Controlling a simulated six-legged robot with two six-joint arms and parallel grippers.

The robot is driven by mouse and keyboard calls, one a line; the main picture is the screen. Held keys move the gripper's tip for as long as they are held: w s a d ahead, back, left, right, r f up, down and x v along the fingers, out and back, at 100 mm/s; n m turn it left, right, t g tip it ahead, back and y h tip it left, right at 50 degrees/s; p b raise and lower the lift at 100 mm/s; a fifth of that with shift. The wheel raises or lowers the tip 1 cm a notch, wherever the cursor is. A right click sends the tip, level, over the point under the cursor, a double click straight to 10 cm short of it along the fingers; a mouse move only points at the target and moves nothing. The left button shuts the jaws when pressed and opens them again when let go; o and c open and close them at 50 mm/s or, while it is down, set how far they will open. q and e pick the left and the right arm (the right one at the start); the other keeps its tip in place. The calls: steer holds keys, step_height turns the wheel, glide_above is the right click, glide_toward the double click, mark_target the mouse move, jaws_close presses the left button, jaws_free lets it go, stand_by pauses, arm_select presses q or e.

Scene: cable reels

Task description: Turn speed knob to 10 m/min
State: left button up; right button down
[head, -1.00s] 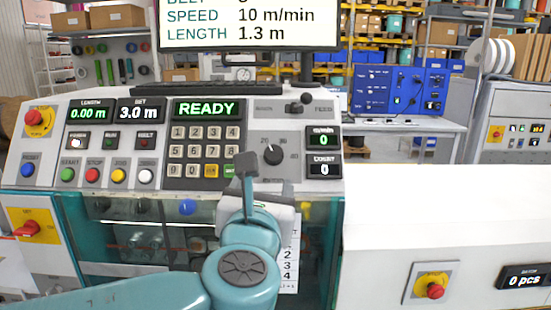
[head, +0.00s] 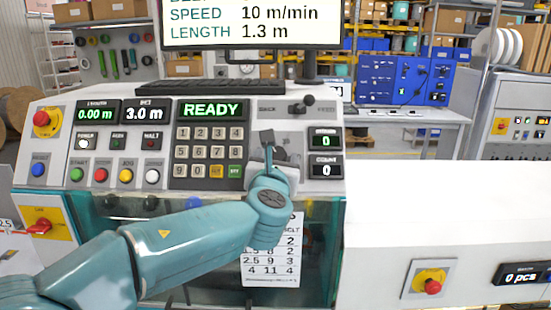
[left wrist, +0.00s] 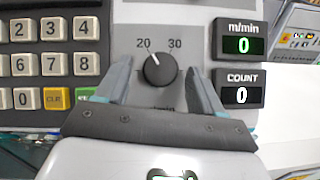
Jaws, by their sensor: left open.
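The speed knob (left wrist: 160,69) is a dark round knob on the light grey panel. Its white pointer points up and slightly left, between the printed 20 and 30. In the left wrist view my left gripper (left wrist: 158,73) is open, with one finger on each side of the knob and visible gaps between. In the head view my left gripper (head: 267,150) is in front of the knob and hides it. The m/min display (left wrist: 239,45) reads 0; it also shows in the head view (head: 325,141). The monitor (head: 250,24) reads SPEED 10 m/min. My right gripper is not in view.
The keypad (head: 208,151) lies left of the knob, below the READY display (head: 210,109). The COUNT display (left wrist: 239,95) reads 0. A small lever (head: 301,106) sits above the knob. A printed table (head: 271,262) hangs below my left gripper.

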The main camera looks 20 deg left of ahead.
arm_select(q)
steer(key=shift+w+d, duration=0.1)
steer(key=c, duration=0.3)
steer(key=shift+w+f, duration=0.1)
steer(key=shift+f, duration=0.05)
steer(key=c, duration=0.8)
steer(key=shift+o, duration=0.2)
